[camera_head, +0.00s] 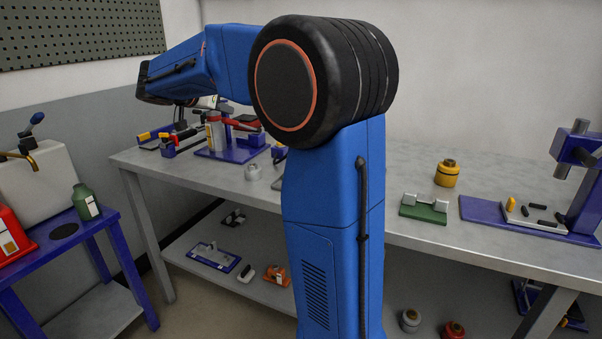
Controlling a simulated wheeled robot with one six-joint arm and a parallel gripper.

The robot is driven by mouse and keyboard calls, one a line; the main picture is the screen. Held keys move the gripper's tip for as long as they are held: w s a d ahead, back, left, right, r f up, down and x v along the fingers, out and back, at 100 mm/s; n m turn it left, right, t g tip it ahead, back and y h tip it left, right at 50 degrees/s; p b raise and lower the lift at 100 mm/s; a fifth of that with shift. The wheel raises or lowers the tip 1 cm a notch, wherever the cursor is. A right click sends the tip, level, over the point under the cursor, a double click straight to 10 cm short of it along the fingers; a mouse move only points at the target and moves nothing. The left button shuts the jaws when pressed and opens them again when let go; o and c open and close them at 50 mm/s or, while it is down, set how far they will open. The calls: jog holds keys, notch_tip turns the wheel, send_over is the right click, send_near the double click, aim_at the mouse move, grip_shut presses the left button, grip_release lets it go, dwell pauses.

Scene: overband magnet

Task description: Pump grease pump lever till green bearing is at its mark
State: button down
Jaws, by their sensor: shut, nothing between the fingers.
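My gripper (181,117) is small and partly hidden at the far left end of the work table, below my blue arm's dark wrist. It appears shut and empty. Beside it, a pale cylinder (214,133) with a red lever-like part (243,122) stands on a blue base (232,154); this looks like the grease pump. The gripper seems to be left of the cylinder; whether it touches anything there is too small to tell. I cannot make out a green bearing or its mark. My arm covers the middle of the view.
The grey work table (490,232) holds a yellow canister (447,174), a green fixture (424,209) and a blue press stand (582,190). A blue side table (70,238) with a green bottle (86,203) stands at left. Several parts lie on the lower shelf (215,285).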

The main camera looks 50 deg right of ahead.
jog(key=shift+r, duration=0.2)
jog(key=v, duration=0.7)
dwell(0.4)
dwell(0.7)
jog(key=s+a+f+n+y, duration=0.4)
jog(key=s+f, duration=0.5)
jog(key=s, duration=0.3)
jog(key=s+a+f+n+y, duration=0.4)
jog(key=s+f, duration=0.6)
jog(key=s, duration=0.3)
jog(key=s+a+f+n+y, duration=0.4)
jog(key=s+a+f+n, duration=0.2)
jog(key=s+f, duration=0.3)
jog(key=s+a, duration=0.1)
jog(key=s, duration=0.3)
jog(key=shift+s+f, duration=0.2)
